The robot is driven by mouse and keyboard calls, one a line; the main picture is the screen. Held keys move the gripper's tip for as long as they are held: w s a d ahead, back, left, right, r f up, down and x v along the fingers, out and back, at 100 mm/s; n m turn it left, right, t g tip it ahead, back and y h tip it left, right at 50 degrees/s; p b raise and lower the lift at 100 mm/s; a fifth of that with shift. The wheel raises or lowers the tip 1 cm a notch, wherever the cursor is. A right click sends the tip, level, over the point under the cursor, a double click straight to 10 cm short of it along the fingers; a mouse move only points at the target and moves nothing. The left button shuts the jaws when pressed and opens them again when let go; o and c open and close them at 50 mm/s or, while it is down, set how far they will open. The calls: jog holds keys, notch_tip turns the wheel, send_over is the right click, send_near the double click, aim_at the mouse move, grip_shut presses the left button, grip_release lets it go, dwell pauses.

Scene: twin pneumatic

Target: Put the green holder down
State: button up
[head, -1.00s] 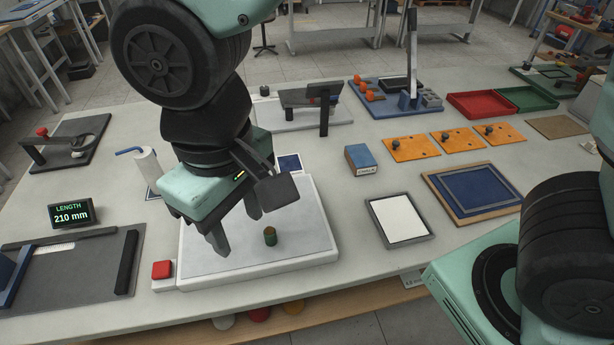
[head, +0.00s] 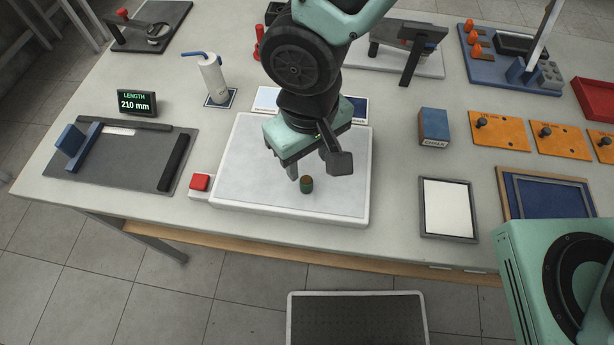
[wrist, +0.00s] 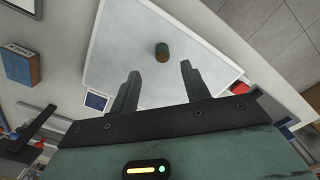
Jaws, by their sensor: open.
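The green holder (head: 306,184) is a small dark green cylinder with a brownish top. It stands upright on the white slab (head: 240,190), near its front edge. In the wrist view the holder (wrist: 162,52) shows just beyond the fingertips, with bare slab around it. My gripper (head: 298,172) is over the slab, close behind the holder in the head view. Its two fingers are spread apart and empty in the wrist view (wrist: 159,76). The holder appears free of both fingers. One finger is partly hidden in the head view.
A red button (head: 200,182) sits at the slab's left edge. A white bottle (head: 214,78) stands behind left, beside a length display (head: 137,103) reading 210 mm. A chalk box (head: 434,126) and a framed white panel (head: 449,208) are at right. The slab's left part is clear.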

aim_at(306, 179)
jog(key=shift+a+f+p, duration=0.2)
jog(key=shift+f+p, duration=0.7)
jog(key=shift+f, duration=2.6)
grip_shut()
